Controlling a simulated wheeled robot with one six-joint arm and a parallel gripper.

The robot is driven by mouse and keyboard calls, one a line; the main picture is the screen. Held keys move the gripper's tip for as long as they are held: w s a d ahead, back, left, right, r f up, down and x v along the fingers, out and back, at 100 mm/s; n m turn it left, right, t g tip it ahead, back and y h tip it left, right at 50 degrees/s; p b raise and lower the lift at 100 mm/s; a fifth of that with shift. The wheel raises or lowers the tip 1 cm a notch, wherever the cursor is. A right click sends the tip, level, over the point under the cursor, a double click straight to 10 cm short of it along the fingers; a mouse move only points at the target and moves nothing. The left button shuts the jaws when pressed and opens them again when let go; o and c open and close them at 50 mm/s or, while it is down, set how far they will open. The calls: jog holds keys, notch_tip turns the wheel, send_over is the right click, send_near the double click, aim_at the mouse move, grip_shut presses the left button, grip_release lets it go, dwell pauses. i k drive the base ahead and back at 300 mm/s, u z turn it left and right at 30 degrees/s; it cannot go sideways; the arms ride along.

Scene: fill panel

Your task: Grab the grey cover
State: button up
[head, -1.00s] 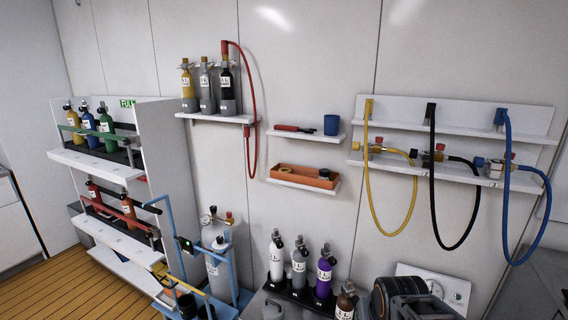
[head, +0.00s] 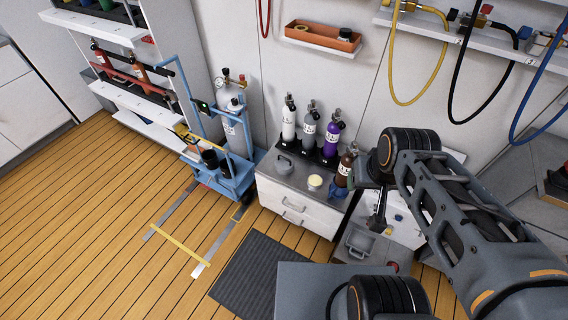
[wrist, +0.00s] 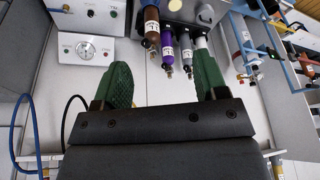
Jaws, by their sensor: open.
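In the head view the gripper (head: 356,181) is small and partly hidden by my arm. It is near the brown bottle, to the right of the cover and apart from it.
Several bottles, including a purple one (head: 333,135), stand in a black rack behind the cover. A cream round pot (head: 315,183) stands to its right. A blue cart with a grey cylinder (head: 236,130) is on the left. Hoses hang at the upper right. Wooden floor is free at front left.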

aim_at(284, 164)
jog(key=u, duration=0.2)
jog(key=k, duration=0.2)
jog(key=u, duration=3.65)
jog(key=i, duration=0.15)
jog(key=z, duration=2.2)
jog(key=i, duration=1.2)
jog(key=z, duration=0.1)
